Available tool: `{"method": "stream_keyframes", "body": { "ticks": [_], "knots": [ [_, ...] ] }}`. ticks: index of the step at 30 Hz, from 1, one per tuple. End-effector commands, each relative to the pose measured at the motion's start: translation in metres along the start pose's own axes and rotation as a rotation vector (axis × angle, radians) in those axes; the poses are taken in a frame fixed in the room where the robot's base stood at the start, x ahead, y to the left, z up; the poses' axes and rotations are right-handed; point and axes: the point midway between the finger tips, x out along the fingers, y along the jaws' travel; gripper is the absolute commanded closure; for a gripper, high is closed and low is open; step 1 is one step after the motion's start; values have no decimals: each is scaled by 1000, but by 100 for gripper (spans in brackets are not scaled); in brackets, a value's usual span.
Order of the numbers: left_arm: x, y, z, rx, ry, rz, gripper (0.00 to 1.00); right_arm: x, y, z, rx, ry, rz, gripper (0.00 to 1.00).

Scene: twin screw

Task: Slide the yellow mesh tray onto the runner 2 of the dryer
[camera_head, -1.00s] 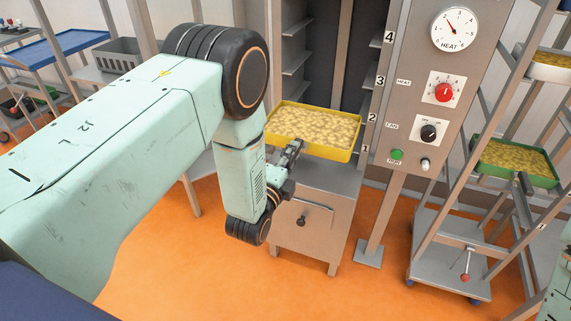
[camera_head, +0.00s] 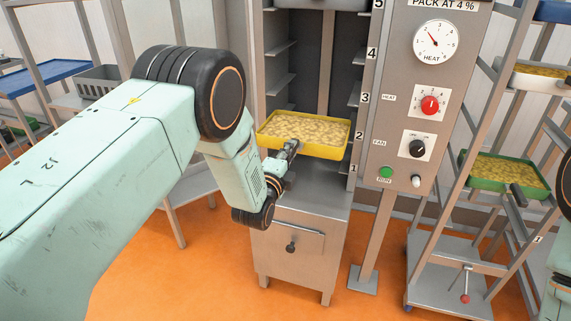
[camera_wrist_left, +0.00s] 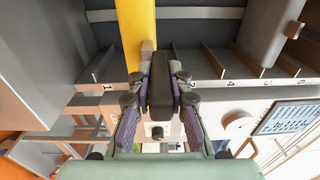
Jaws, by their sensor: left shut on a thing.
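The yellow mesh tray (camera_head: 340,152), filled with pale pieces, is roughly level at the open front of the dryer (camera_head: 310,197), near the height of label 2 (camera_head: 358,135). Whether its edges touch runner 2 cannot be told. My left gripper (camera_head: 290,150) is at the tray's near side, shut on its dark handle. In the left wrist view, the gripper's fingers (camera_wrist_left: 160,100) flank the black handle (camera_wrist_left: 160,68), and the yellow tray side (camera_wrist_left: 137,28) runs away above it. My right gripper is not in view; only a piece of that arm shows at the right edge.
The control panel (camera_head: 412,110) stands right of the opening. Further right, a rack (camera_head: 440,285) holds a green tray (camera_head: 505,185) of similar pieces. A grey crate (camera_head: 97,84) and blue shelf (camera_head: 40,80) are at back left. Inside the dryer, empty runners show above the tray.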

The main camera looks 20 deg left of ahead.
Motion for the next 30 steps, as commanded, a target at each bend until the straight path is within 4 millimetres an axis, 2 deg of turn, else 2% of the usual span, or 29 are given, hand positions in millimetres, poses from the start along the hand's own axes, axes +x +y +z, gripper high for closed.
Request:
{"method": "stream_keyframes", "body": {
  "ticks": [30],
  "knots": [
    [100,2,2,0,0,-11,100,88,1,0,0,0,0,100]
  ]
}}
